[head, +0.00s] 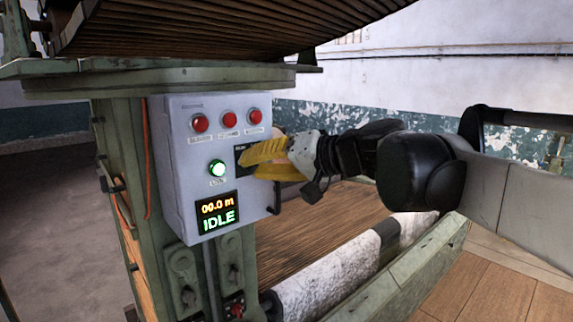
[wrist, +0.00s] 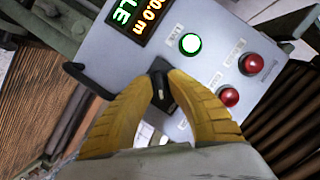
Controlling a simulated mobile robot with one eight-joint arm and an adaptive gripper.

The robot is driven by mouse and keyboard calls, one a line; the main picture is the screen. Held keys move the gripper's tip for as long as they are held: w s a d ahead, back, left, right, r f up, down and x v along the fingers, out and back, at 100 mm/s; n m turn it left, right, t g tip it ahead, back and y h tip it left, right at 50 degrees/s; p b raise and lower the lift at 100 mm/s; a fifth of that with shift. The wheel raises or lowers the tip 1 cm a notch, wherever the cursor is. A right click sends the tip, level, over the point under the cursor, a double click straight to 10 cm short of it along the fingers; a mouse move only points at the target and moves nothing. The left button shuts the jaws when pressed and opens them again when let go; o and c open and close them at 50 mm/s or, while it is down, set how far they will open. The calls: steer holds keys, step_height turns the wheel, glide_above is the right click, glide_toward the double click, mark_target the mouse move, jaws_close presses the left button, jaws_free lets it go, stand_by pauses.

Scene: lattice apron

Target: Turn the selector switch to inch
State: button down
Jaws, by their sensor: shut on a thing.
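The grey control box (head: 180,150) is fixed to the green machine frame. Its selector switch, a black knob, sits right of the green lamp and is mostly hidden behind my fingers in the head view. In the wrist view the selector switch (wrist: 161,84) shows between my fingertips. My gripper (head: 255,160) has yellow fingers and comes in from the right. In the wrist view my gripper (wrist: 163,90) is shut on the knob. The fingers cover most of the position labels, so I cannot read which position the knob points to.
The box carries a lit green lamp (head: 217,168), several red buttons (head: 228,117) and a display (head: 217,212) reading "00.0 m" and "IDLE". A dark handle (head: 274,197) sticks out at the box's right edge. A pale roller (head: 330,272) lies below right.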

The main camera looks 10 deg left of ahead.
steer(key=c, duration=1.6)
jaws_free()
steer(key=shift+o, duration=0.6)
steer(key=shift+a+f, duration=0.1)
steer(key=shift+a, duration=0.1)
steer(key=shift+d, duration=0.1)
steer(key=v, duration=1.2)
steer(key=shift+w, duration=0.1)
steer(key=s+d+f+m+h+b, duration=0.1)
steer(key=s+d+f+h+b, duration=0.3)
steer(key=f, duration=1.7)
steer(key=s+d+f+m+h+b, duration=0.1)
steer(key=s+d+f+h+b, duration=0.4)
steer(key=d+f+b, duration=0.7)
steer(key=s+d+f+m+t+h+b, duration=0.1)
steer(key=s+d+f+h+b, duration=0.3)
steer(key=f+b, duration=1)
steer(key=s+d+f, duration=0.1)
steer(key=d+f, duration=0.1)
steer(key=f, duration=0.6)
steer(key=s+d+f, duration=0.1)
steer(key=d+f, duration=0.1)
steer(key=f, duration=0.6)
steer(key=shift+s+m+h, duration=0.2)
steer(key=shift+m+h, duration=0.1)
steer(key=shift+h, duration=0.1)
